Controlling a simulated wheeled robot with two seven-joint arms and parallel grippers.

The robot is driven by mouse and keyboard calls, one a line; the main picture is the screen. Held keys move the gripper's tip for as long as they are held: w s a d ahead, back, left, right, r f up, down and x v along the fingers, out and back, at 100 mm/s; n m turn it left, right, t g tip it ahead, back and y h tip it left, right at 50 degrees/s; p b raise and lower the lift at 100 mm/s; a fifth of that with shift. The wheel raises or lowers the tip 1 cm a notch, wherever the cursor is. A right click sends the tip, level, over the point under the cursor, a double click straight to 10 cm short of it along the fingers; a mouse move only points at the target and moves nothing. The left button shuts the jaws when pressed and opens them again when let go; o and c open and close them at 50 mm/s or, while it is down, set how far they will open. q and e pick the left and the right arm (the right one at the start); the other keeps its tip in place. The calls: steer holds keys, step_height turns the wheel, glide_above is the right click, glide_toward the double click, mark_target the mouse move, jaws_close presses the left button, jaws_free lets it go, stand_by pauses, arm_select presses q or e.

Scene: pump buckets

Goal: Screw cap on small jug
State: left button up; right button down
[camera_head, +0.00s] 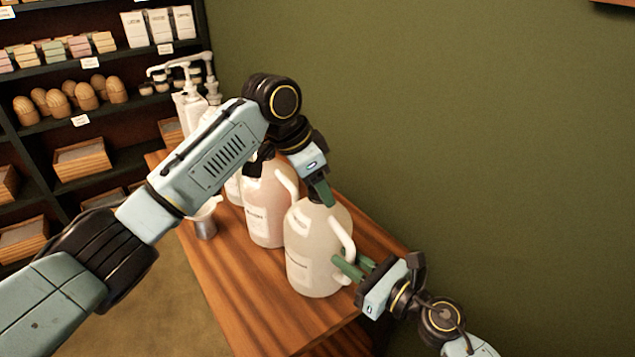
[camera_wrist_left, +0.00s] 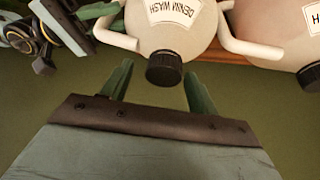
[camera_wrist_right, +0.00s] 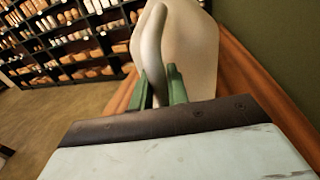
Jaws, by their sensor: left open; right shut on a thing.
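The small jug (camera_head: 312,262) is cream-white and stands upright on the wooden table, nearest the front. In the left wrist view its label on the jug (camera_wrist_left: 172,14) reads "DENIM WASH". The black cap (camera_wrist_left: 164,68) sits at the top of its neck; how tightly it sits I cannot tell. My left gripper (camera_head: 322,195) is open above the jug's top, and in the left wrist view its fingers (camera_wrist_left: 158,88) stand either side of the cap, apart from it. My right gripper (camera_head: 352,268) is shut on the jug's handle (camera_wrist_right: 152,50), from the right side.
A pinkish jug (camera_head: 262,215) stands just behind, with another partly hidden beyond it. A metal cup (camera_head: 204,222) and white pump bottles (camera_head: 190,100) stand on the wooden table (camera_head: 235,290). A green wall is close on the right; shelves fill the back left.

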arm_select(q)
steer(key=n+t+y, duration=0.1)
steer(key=n, duration=0.2)
steer(key=shift+n, duration=0.4)
steer(key=n+t+y, duration=0.1)
steer(key=n, duration=0.3)
steer(key=n+y, duration=0.1)
steer(key=n, duration=0.3)
steer(key=shift+d+t+y, duration=0.1)
steer(key=shift+t+y, duration=0.2)
steer(key=shift+y, duration=0.1)
steer(key=n+y, duration=0.1)
steer(key=n, duration=0.2)
steer(key=c, duration=1.1)
steer(key=shift+a, duration=0.2)
